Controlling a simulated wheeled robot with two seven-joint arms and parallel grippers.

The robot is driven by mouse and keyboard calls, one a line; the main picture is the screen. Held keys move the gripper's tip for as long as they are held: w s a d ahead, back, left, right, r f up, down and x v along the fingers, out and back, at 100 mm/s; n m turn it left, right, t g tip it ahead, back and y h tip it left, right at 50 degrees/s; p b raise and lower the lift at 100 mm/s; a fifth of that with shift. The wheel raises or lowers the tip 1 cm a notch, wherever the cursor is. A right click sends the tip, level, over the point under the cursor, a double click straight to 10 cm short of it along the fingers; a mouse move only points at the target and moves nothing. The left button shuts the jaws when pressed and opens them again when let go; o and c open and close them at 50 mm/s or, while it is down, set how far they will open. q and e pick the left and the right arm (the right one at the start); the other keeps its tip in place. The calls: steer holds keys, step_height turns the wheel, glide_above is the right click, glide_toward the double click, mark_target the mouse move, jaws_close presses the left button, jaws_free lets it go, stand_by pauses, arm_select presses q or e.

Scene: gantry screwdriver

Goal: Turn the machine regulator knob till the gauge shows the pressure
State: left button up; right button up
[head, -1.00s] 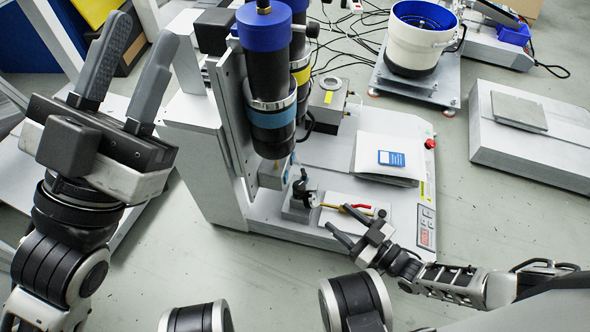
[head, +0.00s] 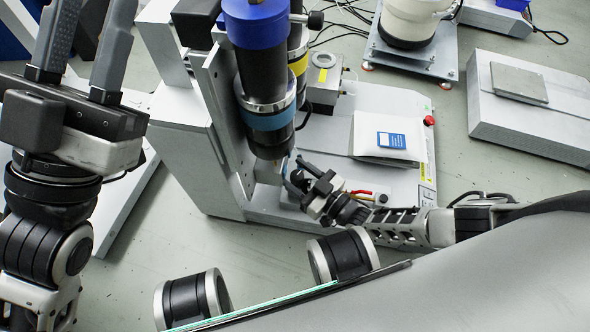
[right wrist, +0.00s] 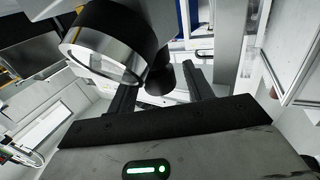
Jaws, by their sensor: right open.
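The machine (head: 222,125) stands at the centre of the head view, with a blue-topped black cylinder (head: 262,70) on its upright. My right gripper (head: 294,175) is open, low beside the machine, just under the cylinder. In the right wrist view, a dark round part, which looks like the regulator knob (right wrist: 159,80), shows between the two open fingers. I cannot tell whether the fingers touch it. In the head view the knob and gauge are hidden by my right gripper, so the gauge reading cannot be seen. My left gripper (head: 86,45) is open and empty at the left.
The cylinder's silver-rimmed lower end (right wrist: 108,45) hangs close to my right gripper's fingers. Red and yellow fittings (head: 362,193) lie right of the gripper on the machine base. A white pad with a blue label (head: 391,140) and a red button (head: 429,121) are farther right.

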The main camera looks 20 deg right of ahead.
steer(key=c, duration=1)
steer(key=shift+o, duration=0.2)
steer(key=shift+n+g+y, duration=0.6)
steer(key=shift+n+y, duration=0.1)
steer(key=shift+y, duration=0.2)
steer(key=o, duration=1)
steer(key=shift+c, duration=0.2)
steer(key=shift+s, duration=0.1)
steer(key=shift+s+d, duration=0.25)
arm_select(q)
steer(key=f+n+y, duration=0.1)
steer(key=w+f+n+y+p, duration=0.1)
steer(key=n+y, duration=0.1)
steer(key=f+n+y+p, duration=0.1)
steer(key=n, duration=0.1)
steer(key=shift+w+a+f+y, duration=0.15)
steer(key=shift+w+f+y, duration=0.15)
steer(key=shift+f, duration=0.1)
arm_select(e)
steer(key=v, duration=1.5)
